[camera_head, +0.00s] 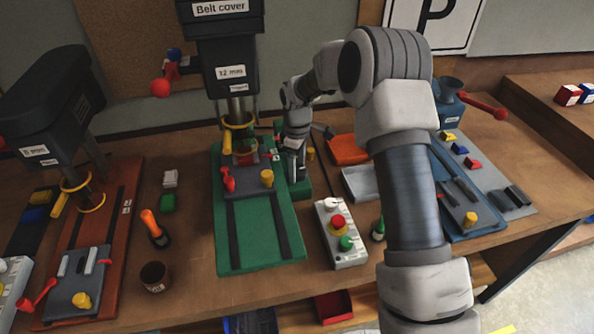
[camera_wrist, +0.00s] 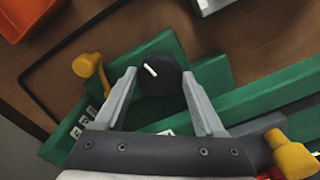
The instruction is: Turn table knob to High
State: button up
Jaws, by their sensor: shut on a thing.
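The table knob (camera_wrist: 160,78) is a round black dial with a short white pointer mark, on a green block of the drill press base. In the wrist view its pointer slants toward the upper left. My gripper (camera_wrist: 158,76) is shut on the knob, one finger on each side. White labels (camera_wrist: 76,131) on the green base are partly hidden by my gripper and too small to read. In the head view my gripper (camera_head: 296,172) reaches down beside the green drill press table (camera_head: 262,252), and the knob is hidden there.
A yellow knob (camera_wrist: 88,65) stands left of my gripper in the wrist view, and another yellow handle (camera_wrist: 290,155) is at lower right. A control box with coloured buttons (camera_head: 340,236), an orange tray (camera_head: 348,150) and a grey tray (camera_head: 360,183) are close by.

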jog(key=shift+m+b, duration=0.35)
jog(key=shift+m, duration=0.65)
jog(key=o, duration=1.3)
jog(key=shift+o, duration=0.2)
jog(key=n+p, duration=0.1)
jog(key=n, duration=0.1)
jog(key=n+p, duration=0.2)
jog(key=shift+r+n, duration=0.2)
jog(key=shift+n, duration=0.2)
jog(key=n+p, duration=0.4)
jog(key=n, duration=0.1)
notch_tip(320, 180, up, 17)
jog(key=b, duration=0.2)
